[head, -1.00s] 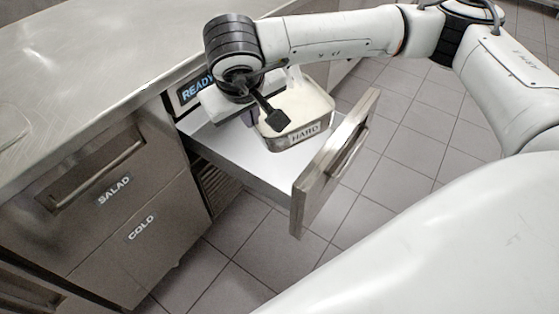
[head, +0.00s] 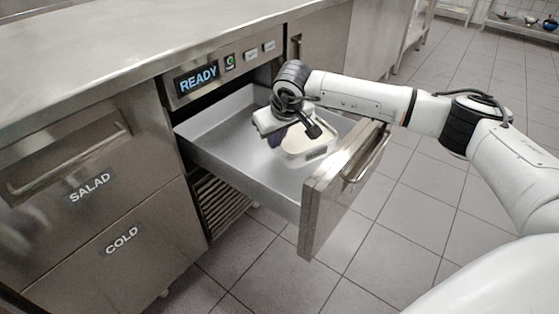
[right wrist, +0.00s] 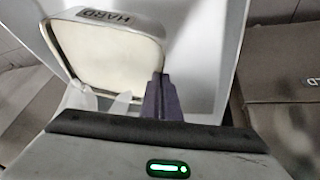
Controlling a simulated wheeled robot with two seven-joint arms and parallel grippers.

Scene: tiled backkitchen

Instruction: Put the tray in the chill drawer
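The tray (head: 303,158), a shallow metal pan with pale cream content and a HARD label, is inside the open drawer (head: 215,119), towards its front panel. I cannot tell whether it rests flat on the drawer floor. My right gripper (head: 277,137) reaches down at the tray's left side. In the right wrist view, its dark fingers (right wrist: 162,98) are close together at the rim of the tray (right wrist: 105,50) and look shut on it. The drawer's own label is not visible. My left gripper is out of view.
A READY display panel (head: 197,78) sits above the open drawer. Closed fronts marked SALAD (head: 90,187) and COLD (head: 122,241) are at left. A steel counter (head: 130,45) runs above. The drawer front (head: 330,195) stands out over clear tiled floor.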

